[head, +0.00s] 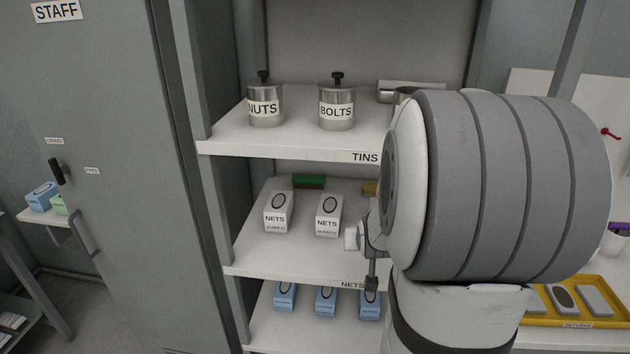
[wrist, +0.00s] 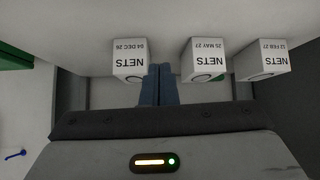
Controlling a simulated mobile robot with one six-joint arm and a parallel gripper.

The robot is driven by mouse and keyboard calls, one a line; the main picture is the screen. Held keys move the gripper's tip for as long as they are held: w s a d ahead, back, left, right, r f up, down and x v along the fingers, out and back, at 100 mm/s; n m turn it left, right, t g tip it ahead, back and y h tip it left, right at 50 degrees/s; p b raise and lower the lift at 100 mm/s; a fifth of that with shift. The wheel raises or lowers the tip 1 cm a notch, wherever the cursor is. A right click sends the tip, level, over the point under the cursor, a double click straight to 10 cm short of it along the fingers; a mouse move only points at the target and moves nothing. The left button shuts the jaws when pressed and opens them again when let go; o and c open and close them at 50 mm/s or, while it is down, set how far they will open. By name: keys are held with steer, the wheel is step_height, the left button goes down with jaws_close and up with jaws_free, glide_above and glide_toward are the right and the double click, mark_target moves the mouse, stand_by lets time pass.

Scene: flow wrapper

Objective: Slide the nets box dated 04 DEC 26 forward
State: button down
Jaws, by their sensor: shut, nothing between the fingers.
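The nets box dated 04 DEC 26 (wrist: 130,60) shows in the wrist view, upside down, at the left of a row of white NETS boxes. In the head view my arm hides its place. My gripper (wrist: 159,69) is shut and empty. In the wrist view its fingertips lie just to the right of this box, at the gap before the box dated 25 MAY 27 (wrist: 206,60). I cannot tell whether they touch the dated box. The box dated 12 FEB 27 (wrist: 263,62) is farther right.
In the head view, two NETS boxes stand on the middle shelf (head: 258,255), with a green block (head: 308,181) behind. NUTS (head: 264,105) and BOLTS (head: 337,108) tins stand on the shelf above. Blue boxes (head: 326,300) stand below. A yellow tray (head: 545,322) lies at right.

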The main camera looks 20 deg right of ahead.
steer(key=shift+m+t+h, duration=0.5)
steer(key=shift+t+h, duration=0.2)
steer(key=w+d+p, duration=0.1)
steer(key=w+d, duration=0.2)
steer(key=d, duration=0.1)
steer(key=w+d+p, duration=0.1)
steer(key=w+d, duration=0.3)
steer(key=w+d+p, duration=0.1)
steer(key=w+d, duration=0.2)
steer(key=d, duration=0.1)
steer(key=shift+w+d+f+p, duration=0.3)
steer(key=shift+w+p, duration=0.05)
steer(key=shift+w, duration=0.05)
steer(key=shift+f+b, duration=0.35)
steer(key=shift+f, duration=0.55)
steer(key=shift+s+a, duration=0.1)
steer(key=shift+s, duration=0.05)
